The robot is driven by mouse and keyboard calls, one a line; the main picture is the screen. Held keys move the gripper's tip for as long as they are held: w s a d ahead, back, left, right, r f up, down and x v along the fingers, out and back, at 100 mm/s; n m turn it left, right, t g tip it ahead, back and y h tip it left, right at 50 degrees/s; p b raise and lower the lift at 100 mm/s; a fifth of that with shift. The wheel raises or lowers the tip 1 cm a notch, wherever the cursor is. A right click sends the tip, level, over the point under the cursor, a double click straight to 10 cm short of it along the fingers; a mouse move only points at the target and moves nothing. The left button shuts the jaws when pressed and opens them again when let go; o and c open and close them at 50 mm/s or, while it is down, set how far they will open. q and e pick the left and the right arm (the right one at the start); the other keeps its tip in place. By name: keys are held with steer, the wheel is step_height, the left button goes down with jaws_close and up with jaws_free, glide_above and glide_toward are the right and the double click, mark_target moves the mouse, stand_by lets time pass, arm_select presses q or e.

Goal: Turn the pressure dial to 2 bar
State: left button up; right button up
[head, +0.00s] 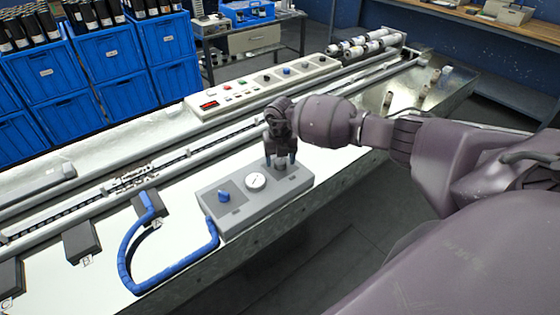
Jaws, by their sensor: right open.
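A grey control box (236,223) sits on the front edge of the machine bed. It carries a blue knob (224,197) on the left, a round white gauge (256,181) in the middle and a grey round dial (280,165) on the right. My right gripper (281,158) points down over the grey dial, open, with its fingers at the dial's sides; I cannot tell whether they touch it. The gripper partly hides the dial. The gauge's needle is too small to read. My left gripper is not in view.
Behind runs a conveyor rail (200,143) and a long panel with buttons (262,84). Blue crates (104,51) stand at the back left.

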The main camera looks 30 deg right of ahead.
steer(key=shift+f, duration=0.55)
steer(key=c, duration=0.9)
